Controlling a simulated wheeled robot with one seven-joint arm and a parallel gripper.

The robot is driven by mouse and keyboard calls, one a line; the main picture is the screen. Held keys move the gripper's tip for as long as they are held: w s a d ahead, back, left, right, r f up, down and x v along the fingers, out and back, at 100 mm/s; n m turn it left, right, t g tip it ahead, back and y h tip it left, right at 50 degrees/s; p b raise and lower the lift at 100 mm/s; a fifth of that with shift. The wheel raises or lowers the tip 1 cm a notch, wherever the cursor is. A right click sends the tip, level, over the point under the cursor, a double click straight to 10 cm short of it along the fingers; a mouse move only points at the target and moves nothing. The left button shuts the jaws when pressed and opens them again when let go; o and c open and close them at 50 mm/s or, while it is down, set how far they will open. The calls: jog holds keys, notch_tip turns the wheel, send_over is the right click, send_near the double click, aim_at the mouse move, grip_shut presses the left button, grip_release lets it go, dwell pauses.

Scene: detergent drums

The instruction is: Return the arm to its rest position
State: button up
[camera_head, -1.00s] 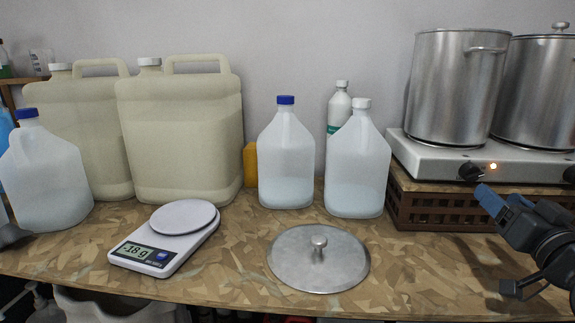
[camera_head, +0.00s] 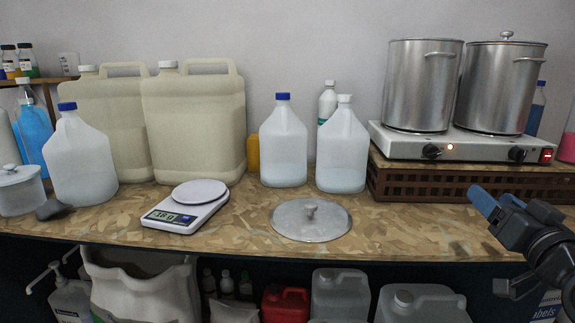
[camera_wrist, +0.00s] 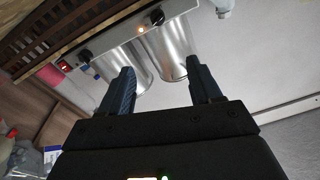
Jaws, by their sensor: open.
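My gripper (camera_head: 490,247) is at the right of the head view, in front of the worktop's edge, apart from everything on the table. In the wrist view my gripper (camera_wrist: 160,90) shows two dark blue fingers spread apart with nothing between them. Beyond the fingers that tilted view shows the hot plate (camera_wrist: 135,32) and two steel pots (camera_wrist: 170,50).
The worktop (camera_head: 400,235) holds a round steel lid (camera_head: 290,222), a white scale (camera_head: 170,215), several jugs and two beige drums (camera_head: 195,130). A hot plate (camera_head: 400,145) with two pots (camera_head: 423,90) stands on a brown crate (camera_head: 420,188). Containers fill the lower shelf.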

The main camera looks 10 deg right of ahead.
jog(key=s+a+f+n+g+y, duration=0.1)
jog(key=s+a+f+g, duration=0.1)
jog(key=s+a+f, duration=1.4)
jog(key=s+a+n+y, duration=0.1)
jog(key=s+a+n, duration=0.1)
jog(key=s, duration=0.9)
jog(key=s+a+f+n+g+y, duration=0.1)
jog(key=s+a, duration=0.4)
jog(key=s, duration=0.6)
jog(key=shift+s+a+f+n+g+y, duration=0.2)
jog(key=shift+s+a+n+g+y, duration=0.1)
jog(key=shift+n+y, duration=0.5)
